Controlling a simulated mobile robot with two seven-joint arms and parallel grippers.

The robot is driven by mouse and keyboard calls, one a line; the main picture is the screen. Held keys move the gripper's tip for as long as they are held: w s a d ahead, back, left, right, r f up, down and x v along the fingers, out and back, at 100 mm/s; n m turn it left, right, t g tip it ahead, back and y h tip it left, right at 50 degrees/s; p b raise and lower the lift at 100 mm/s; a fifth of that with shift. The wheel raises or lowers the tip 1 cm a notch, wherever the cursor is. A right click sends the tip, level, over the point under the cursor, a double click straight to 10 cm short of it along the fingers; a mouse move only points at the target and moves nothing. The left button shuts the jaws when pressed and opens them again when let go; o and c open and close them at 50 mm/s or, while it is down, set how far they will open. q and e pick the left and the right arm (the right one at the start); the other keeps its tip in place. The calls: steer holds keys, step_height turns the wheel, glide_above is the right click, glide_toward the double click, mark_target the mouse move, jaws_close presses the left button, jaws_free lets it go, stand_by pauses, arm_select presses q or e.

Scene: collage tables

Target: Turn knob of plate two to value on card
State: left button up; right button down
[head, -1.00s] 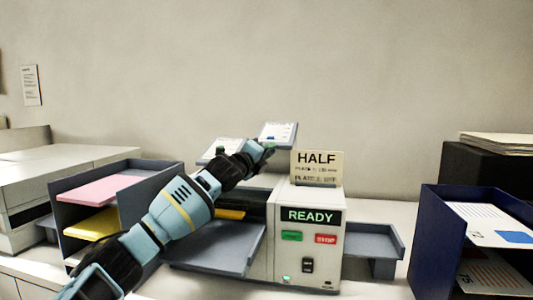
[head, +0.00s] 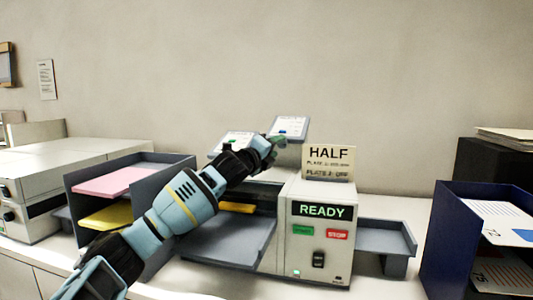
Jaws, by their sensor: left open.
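The folding machine (head: 318,262) stands on the table with a READY display. A card (head: 328,163) stands on top of it, headed HALF; its plate 2 line seems to read OFF and its plate 1 line is too small to read surely. My left gripper (head: 273,147) is open, just below the blue knob and in front of the right plate's lower edge. Contact with the knob cannot be told. My right gripper is out of view.
A grey rack (head: 180,160) with pink and yellow paper stands left, beside another machine (head: 25,210). A dark blue rack (head: 450,240) with printed sheets stands right. An out-tray (head: 385,240) sticks out from the machine's right side.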

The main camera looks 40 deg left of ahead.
arm_select(q)
steer(key=s, duration=0.4)
steer(key=shift+s+d+f, duration=0.2)
steer(key=shift+f, duration=0.15)
steer(key=shift+s+d, duration=0.2)
steer(key=shift+s, duration=0.55)
